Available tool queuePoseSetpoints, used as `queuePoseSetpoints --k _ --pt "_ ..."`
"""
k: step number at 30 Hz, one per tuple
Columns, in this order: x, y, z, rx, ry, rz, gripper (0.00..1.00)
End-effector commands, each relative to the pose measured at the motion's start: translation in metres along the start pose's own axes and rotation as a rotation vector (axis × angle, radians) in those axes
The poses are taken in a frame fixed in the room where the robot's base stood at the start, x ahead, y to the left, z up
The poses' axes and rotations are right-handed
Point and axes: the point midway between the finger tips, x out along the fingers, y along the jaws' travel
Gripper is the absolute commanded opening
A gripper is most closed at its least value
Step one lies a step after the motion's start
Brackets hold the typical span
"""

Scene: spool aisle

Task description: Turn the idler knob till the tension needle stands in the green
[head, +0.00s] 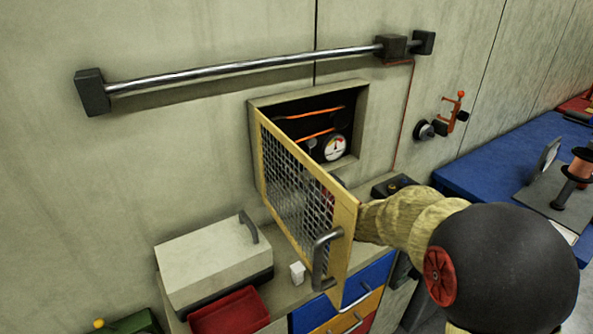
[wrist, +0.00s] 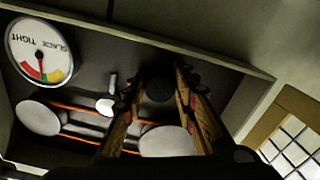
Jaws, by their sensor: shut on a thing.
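The tension gauge (wrist: 38,48) is a white round dial marked SLACK and TIGHT, upside down in the wrist view; it also shows in the head view (head: 334,148), inside a wall recess. The idler knob (wrist: 160,88) is dark and round. My gripper (wrist: 162,86) is shut on it, one finger at each side. In the head view the mesh door and my arm hide the knob and most of the gripper.
The yellow-framed mesh door (head: 346,222) stands open beside my arm. Orange filament runs past pale rollers (wrist: 40,118) in the recess (head: 362,105). Below are a white lidded box (head: 205,262), a red tray (head: 230,312) and coloured drawers (head: 370,280). A metal rail (head: 240,68) crosses the wall above.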

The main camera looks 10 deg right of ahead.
Motion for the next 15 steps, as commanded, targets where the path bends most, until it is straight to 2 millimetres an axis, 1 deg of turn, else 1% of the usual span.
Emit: queuePoseSetpoints --k 12,13,15 --pt "-0.0001 -0.0002 0.0004 -0.007 -0.001 0.0 0.02" --pt "-0.0001 -0.0002 0.0004 -0.007 -0.001 0.0 0.28" --pt "-0.0001 -0.0002 0.0004 -0.007 -0.001 0.0 0.32"
